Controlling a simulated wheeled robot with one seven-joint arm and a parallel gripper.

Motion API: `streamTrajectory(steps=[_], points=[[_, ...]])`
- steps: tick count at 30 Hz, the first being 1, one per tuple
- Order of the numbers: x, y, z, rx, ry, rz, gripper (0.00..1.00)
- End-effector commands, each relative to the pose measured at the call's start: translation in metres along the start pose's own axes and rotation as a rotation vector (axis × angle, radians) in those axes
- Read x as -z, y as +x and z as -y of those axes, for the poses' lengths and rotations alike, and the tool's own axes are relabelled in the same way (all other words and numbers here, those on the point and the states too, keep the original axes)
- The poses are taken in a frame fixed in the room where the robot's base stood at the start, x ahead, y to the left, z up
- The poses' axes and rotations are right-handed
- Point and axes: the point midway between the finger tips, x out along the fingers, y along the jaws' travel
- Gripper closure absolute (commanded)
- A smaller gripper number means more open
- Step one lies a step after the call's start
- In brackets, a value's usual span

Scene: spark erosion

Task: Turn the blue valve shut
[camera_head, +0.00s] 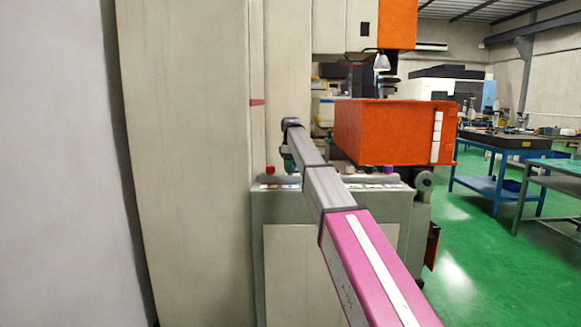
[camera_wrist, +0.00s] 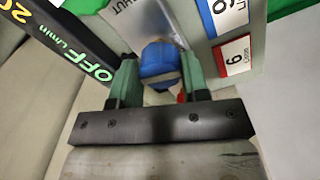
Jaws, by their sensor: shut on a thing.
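The blue valve (camera_wrist: 160,62) is a round knob in the upper middle of the wrist view, with a grey band across its near side. My gripper (camera_wrist: 156,76) has one green finger on each side of the knob and is shut on it. A silver plate (camera_wrist: 148,22) with lettering that ends in "HUT" lies just behind the knob. In the head view my arm reaches to the top of the grey machine cabinet (camera_head: 300,225), and the blue valve is hidden there.
Blue (camera_wrist: 226,12) and red (camera_wrist: 234,55) number labels are at the right. In the head view an orange box (camera_head: 385,132) overhangs the cabinet, beside my arm.

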Motion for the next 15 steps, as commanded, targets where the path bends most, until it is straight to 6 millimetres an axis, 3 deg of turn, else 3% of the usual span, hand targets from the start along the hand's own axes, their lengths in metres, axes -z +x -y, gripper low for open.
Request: streamTrajectory(steps=[15], points=[[0.0002,-0.0005,0.0006,-0.001,0.483,0.0,0.82]])
